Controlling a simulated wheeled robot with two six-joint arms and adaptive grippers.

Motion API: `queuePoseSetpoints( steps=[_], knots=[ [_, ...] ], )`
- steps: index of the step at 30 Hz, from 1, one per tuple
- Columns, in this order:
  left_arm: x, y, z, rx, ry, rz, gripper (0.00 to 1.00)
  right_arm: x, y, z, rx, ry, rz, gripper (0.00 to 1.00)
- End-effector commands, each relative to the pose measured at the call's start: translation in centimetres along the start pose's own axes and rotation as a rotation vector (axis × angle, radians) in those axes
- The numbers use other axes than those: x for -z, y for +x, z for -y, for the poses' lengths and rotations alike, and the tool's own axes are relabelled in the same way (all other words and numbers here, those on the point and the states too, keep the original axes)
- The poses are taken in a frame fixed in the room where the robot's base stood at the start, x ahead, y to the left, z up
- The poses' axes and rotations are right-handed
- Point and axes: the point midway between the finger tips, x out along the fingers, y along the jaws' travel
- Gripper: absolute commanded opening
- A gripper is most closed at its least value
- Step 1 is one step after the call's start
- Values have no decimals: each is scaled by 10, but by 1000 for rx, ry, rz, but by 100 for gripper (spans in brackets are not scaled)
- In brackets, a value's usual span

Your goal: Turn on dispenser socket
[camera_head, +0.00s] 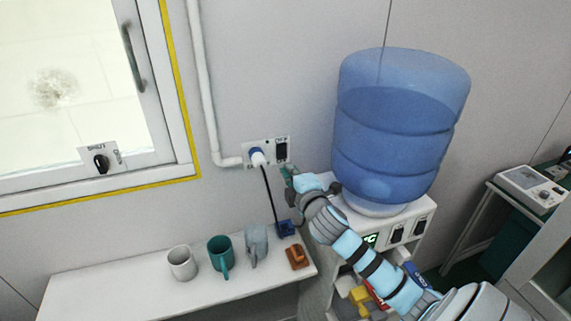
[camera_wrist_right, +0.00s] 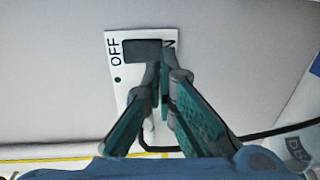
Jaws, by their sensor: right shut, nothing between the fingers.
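The socket (camera_head: 250,147) is a white wall plate with a white-and-blue plug (camera_head: 257,156) on its left and a black rocker switch (camera_head: 281,151) on its right. A black cable hangs from the plug. In the right wrist view the switch (camera_wrist_right: 140,50) sits between an OFF label on the left and a partly hidden label ending in N on the right. My right gripper (camera_head: 287,172) is shut and empty just below the switch; its teal fingers (camera_wrist_right: 159,80) overlap the switch's right end in the wrist view. Contact cannot be told. My left gripper is out of view.
A water dispenser (camera_head: 419,214) with a large blue bottle (camera_head: 395,135) stands right of the socket, close to my right arm. A white shelf (camera_head: 110,283) below holds several mugs, a blue item (camera_head: 286,228) and an orange item (camera_head: 297,257). A window (camera_head: 65,90) is at left.

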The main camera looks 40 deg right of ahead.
Motion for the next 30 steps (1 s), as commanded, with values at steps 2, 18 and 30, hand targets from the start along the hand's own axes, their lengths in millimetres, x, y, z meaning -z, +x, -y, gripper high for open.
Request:
queuePoseSetpoints(
  steps=[2,18,30],
  knots=[
    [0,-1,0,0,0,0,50,0,14,-1,0,2,2,0],
    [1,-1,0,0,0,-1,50,0,40,0,1,-1,-1,0],
    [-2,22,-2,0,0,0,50,0,48,3,-76,1,1,0]
  ],
)
